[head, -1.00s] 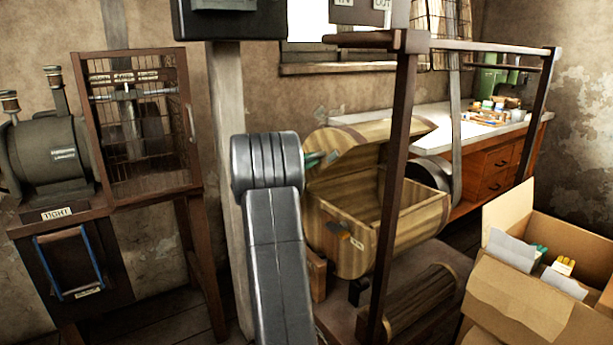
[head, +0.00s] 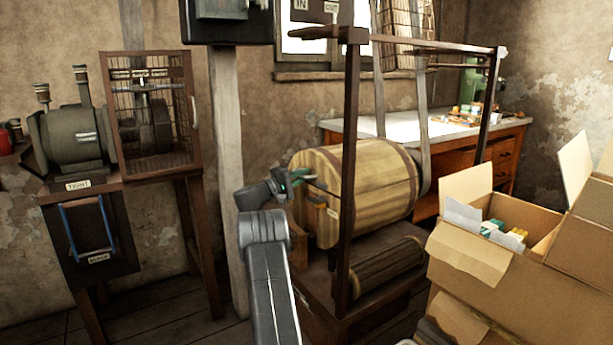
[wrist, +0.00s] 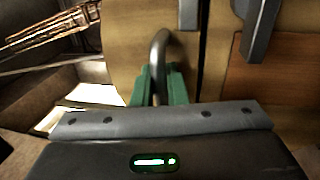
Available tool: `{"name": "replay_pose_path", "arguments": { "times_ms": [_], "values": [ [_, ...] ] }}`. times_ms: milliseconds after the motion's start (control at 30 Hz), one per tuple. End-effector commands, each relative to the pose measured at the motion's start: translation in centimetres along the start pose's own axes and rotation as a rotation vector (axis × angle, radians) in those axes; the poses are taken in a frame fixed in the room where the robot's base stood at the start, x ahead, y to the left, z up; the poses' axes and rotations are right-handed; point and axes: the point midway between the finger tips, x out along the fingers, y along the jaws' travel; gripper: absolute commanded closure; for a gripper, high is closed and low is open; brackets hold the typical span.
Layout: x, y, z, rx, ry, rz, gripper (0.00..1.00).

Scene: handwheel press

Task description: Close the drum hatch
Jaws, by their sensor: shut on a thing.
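The wooden drum (head: 365,200) lies on its side in a dark frame. In the head view its visible round wall looks unbroken, and no open mouth shows. My gripper (head: 300,177) is at the drum's left end. In the wrist view the green fingers of my gripper (wrist: 160,85) are shut on a curved metal handle (wrist: 161,45) against the pale wood of the hatch (wrist: 123,48). A dark narrow seam runs beside the handle. I cannot tell whether anything latches the hatch.
A dark upright post (head: 349,180) of the frame stands in front of the drum. An open cardboard box (head: 480,255) is at the right, and a bench (head: 400,128) stands behind. A motor (head: 72,135) and a wire cage (head: 150,110) are at the left.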

Motion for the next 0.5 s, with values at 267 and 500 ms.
{"name": "replay_pose_path", "arguments": {
  "times_ms": [267, 500],
  "values": [
    [-0.44, -0.62, -0.58, 0.036, -0.006, -0.001, 1.0],
    [-0.47, -0.72, -0.61, 0.035, -0.005, -0.002, 1.0]
  ]
}}
